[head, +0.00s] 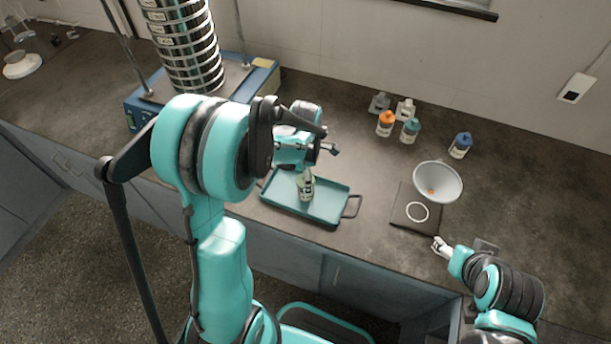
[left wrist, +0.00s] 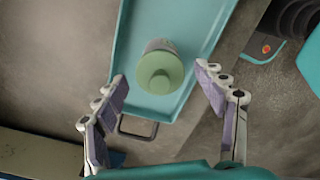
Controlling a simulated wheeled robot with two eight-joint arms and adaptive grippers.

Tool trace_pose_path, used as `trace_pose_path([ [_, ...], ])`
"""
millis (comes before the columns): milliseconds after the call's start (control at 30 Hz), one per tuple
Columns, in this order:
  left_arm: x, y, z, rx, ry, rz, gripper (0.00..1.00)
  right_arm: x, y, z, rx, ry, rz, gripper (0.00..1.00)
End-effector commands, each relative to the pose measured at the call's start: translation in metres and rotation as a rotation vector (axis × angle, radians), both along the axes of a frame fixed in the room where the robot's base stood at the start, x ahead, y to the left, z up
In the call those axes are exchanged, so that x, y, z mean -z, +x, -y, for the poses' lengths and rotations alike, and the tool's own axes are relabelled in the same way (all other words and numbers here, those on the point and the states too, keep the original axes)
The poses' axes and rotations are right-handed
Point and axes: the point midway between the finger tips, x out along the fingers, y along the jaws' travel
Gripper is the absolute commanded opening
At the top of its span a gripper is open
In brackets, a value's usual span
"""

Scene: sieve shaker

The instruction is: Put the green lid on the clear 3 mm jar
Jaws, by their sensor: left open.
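A jar with a label (head: 306,188) stands upright on the teal tray (head: 335,215) in the head view. In the left wrist view a pale green lid (left wrist: 160,73) is seen from above, covering most of the jar below it. The lid appears to sit on the jar; how firmly I cannot tell. My left gripper (left wrist: 162,76) is open, its fingers on either side of the lid's line of view and apart from it. My right gripper (head: 440,246) is by the counter's front edge at the right, away from the jar; its jaws are too small to read.
A white bowl (head: 438,178) is beside a dark pad (head: 400,212) with a white ring (head: 417,212). The sieve stack (head: 185,45) stands behind left.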

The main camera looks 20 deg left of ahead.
Motion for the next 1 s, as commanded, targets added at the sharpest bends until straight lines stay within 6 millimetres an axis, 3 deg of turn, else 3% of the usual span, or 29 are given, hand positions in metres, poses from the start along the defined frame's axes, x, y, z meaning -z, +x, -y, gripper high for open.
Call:
trace_pose_path([
  [167,-0.017,0.000,0.000,0.000,0.000,0.000,0.71,-0.016,0.000,0.000,0.000,0.000,0.000,0.62],
  [600,-0.112,-0.001,0.000,0.000,0.000,0.000,0.71,-0.041,0.000,0.000,0.000,0.000,0.000,0.62],
  [800,-0.131,-0.001,0.001,0.011,0.001,0.003,0.71,-0.045,0.000,0.000,0.000,0.000,0.000,0.62],
  [933,-0.144,-0.012,0.006,0.155,0.009,0.044,0.71,-0.045,0.000,0.000,0.000,0.000,0.000,0.62],
  [1000,-0.156,-0.024,0.012,0.324,0.026,0.090,0.71,-0.045,0.000,0.000,0.000,0.000,0.000,0.62],
])
